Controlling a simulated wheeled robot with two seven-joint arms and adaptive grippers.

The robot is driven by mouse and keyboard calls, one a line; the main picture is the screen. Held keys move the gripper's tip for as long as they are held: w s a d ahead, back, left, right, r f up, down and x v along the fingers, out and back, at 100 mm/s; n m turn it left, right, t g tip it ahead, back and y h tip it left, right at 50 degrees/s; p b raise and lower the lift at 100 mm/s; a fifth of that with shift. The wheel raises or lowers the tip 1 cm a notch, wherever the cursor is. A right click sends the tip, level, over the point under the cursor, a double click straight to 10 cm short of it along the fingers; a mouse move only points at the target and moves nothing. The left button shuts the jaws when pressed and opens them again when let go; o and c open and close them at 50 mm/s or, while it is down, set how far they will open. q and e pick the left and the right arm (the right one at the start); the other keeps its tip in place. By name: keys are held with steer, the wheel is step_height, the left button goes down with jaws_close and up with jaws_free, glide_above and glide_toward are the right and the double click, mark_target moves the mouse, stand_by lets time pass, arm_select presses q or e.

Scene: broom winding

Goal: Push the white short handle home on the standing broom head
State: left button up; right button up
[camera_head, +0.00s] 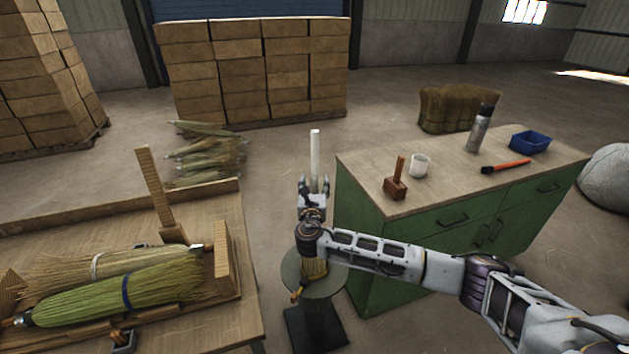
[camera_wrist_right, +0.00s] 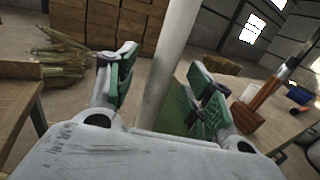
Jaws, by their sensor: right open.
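The white short handle (camera_head: 315,158) stands upright above the broom head (camera_head: 314,270), which sits on a round grey-green stand (camera_head: 328,287). My right gripper (camera_head: 314,186) is at the handle with its fingers pointing up and away. In the right wrist view the white handle (camera_wrist_right: 172,65) passes between the two green-padded fingers of the right gripper (camera_wrist_right: 160,85). The fingers are open, with gaps on both sides of the handle. My right wrist hides most of the broom head and the joint with the handle. My left gripper does not show.
A green cabinet (camera_head: 430,215) stands to the right with a wooden mallet (camera_head: 396,185), white cup (camera_head: 419,166), metal bottle (camera_head: 480,130), blue bin (camera_head: 530,143) and orange-handled brush (camera_head: 506,166) on top. A workbench (camera_head: 215,325) with brooms (camera_head: 115,295) is at left.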

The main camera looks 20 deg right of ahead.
steer(key=shift+s+a, duration=0.1)
steer(key=shift+s, duration=0.05)
steer(key=v, duration=1.1)
steer(key=shift+s, duration=0.3)
steer(key=shift+a+f, duration=0.15)
